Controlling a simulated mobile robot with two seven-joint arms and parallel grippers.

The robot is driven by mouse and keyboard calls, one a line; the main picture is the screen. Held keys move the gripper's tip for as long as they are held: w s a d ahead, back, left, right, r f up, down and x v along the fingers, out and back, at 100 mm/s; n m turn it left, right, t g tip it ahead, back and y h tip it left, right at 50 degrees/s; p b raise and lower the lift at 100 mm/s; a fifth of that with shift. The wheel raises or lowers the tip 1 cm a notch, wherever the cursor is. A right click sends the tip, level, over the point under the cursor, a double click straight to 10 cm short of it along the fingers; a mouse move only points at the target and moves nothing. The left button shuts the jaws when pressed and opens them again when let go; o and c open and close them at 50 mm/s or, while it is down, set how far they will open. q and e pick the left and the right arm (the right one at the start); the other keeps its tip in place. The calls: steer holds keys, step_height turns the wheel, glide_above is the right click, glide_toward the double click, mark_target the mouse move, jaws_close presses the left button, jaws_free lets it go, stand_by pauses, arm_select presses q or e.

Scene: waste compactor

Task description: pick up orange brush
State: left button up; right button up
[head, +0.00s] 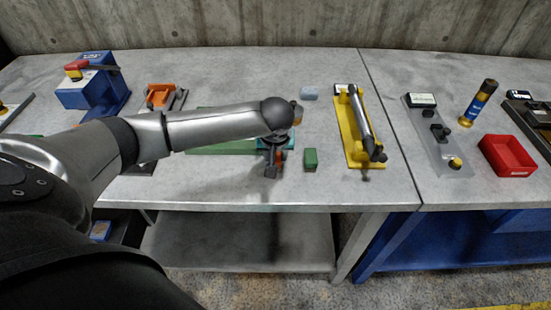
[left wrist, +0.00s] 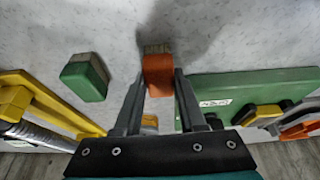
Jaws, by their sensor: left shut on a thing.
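The orange brush (left wrist: 158,75) is between the fingertips of my left gripper (left wrist: 160,88) in the left wrist view. Its orange body is gripped, and a short greyish end points away toward the table. In the head view my left gripper (head: 271,169) points down near the table's front edge, and a little of the orange brush (head: 282,157) shows beside the fingers. Most of the brush is hidden there by my gripper and arm. My right gripper is not in view.
A green block (head: 310,159) stands just right of my left gripper. A yellow fixture (head: 347,140) with a grey handle lies further right. A green fixture (head: 225,150) lies partly behind my left arm. A red bin (head: 507,156) stands at far right.

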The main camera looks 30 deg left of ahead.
arm_select(q)
jaws_close()
step_height(320, 180, up, 20)
steer(key=p, duration=0.4)
steer(key=shift+o, duration=2.3)
jaws_free()
jaws_close()
